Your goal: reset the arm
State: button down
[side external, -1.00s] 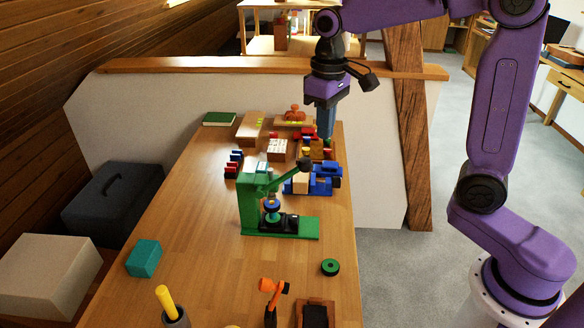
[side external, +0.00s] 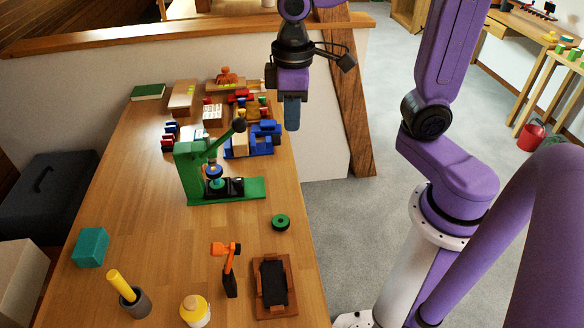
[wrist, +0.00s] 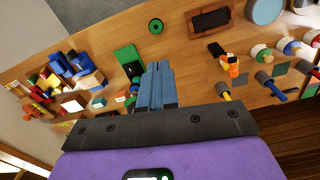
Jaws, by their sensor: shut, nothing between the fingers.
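My gripper (side external: 291,113) hangs from the purple arm at the far right side of the wooden table (side external: 150,225) in the side external view. Its blue fingers point down, are together and hold nothing. In the wrist view the shut fingers (wrist: 158,88) show in the middle, with the table behind them. The gripper is above and apart from everything on the table. It appears to the right of the blue block piece (side external: 258,140) and the green press (side external: 205,172).
A green ring (side external: 280,222), an orange-headed tool (side external: 229,268), a dark tray (side external: 274,285), a grey cup with a yellow handle (side external: 130,295) and a teal block (side external: 90,247) are on the nearer table. Several coloured blocks crowd the far end. A timber post (side external: 345,100) stands behind my gripper.

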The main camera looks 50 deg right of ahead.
jog(key=s+d+f+n, duration=0.2)
jog(key=s, duration=0.5)
jog(key=s+d+f+n, duration=0.1)
jog(key=s+f+n, duration=0.1)
jog(key=s, duration=0.6)
jog(key=shift+s+d+f+n, duration=0.15)
jog(key=shift+d+f+n, duration=0.2)
jog(key=shift+n, duration=0.35)
